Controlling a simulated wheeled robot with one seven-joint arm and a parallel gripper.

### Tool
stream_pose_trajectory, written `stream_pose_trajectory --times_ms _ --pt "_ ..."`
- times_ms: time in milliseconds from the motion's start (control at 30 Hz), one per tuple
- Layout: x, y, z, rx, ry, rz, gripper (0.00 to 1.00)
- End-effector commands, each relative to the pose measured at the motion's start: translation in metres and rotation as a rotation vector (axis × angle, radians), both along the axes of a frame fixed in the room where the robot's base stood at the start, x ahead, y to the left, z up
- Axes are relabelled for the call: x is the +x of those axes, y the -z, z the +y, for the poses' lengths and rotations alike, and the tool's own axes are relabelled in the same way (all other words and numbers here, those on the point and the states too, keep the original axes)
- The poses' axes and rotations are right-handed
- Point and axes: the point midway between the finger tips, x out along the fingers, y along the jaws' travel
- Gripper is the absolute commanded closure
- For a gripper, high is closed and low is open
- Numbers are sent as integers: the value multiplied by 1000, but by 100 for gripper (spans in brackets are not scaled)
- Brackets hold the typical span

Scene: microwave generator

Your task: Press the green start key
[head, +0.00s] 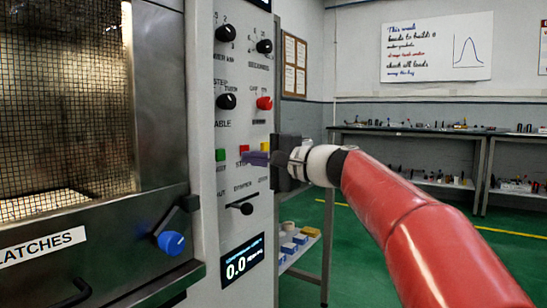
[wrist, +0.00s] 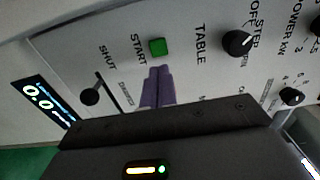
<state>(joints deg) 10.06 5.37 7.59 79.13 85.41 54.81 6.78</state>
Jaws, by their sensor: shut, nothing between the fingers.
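The green start key (head: 220,155) is a small square on the grey control panel (head: 203,90). It also shows in the wrist view (wrist: 157,47), beside the word START. My gripper (head: 248,158) is shut and empty, its two purple fingers together and pointing at the panel. In the head view the fingertips are right of the green key and overlap the lower part of a red key (head: 244,149). In the wrist view the fingertips (wrist: 158,71) lie just below the green key, with a small gap in the picture. Contact with the panel cannot be told.
A yellow key (head: 265,146) is partly hidden by my gripper. Black knobs (head: 226,101) and a red knob (head: 264,103) sit above. A slide lever (head: 246,208) and a 0.0 display (head: 241,260) are below. The mesh-windowed door (head: 150,190) with a blue-knobbed latch (head: 171,243) is left.

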Motion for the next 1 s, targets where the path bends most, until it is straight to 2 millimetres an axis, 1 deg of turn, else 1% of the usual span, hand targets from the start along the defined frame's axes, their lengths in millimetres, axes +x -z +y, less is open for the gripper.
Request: stream_pose_trajectory --times_ms 33,100,300,467,767,1000 --pt "7 -1 9 0 -3 1 100" --pt "14 -1 19 0 -4 1 100" --pt "28 -1 37 0 -2 0 100" --pt "32 0 41 0 1 0 100" --pt "33 0 42 -1 0 1 100" --pt "45 0 59 2 -2 1 100"
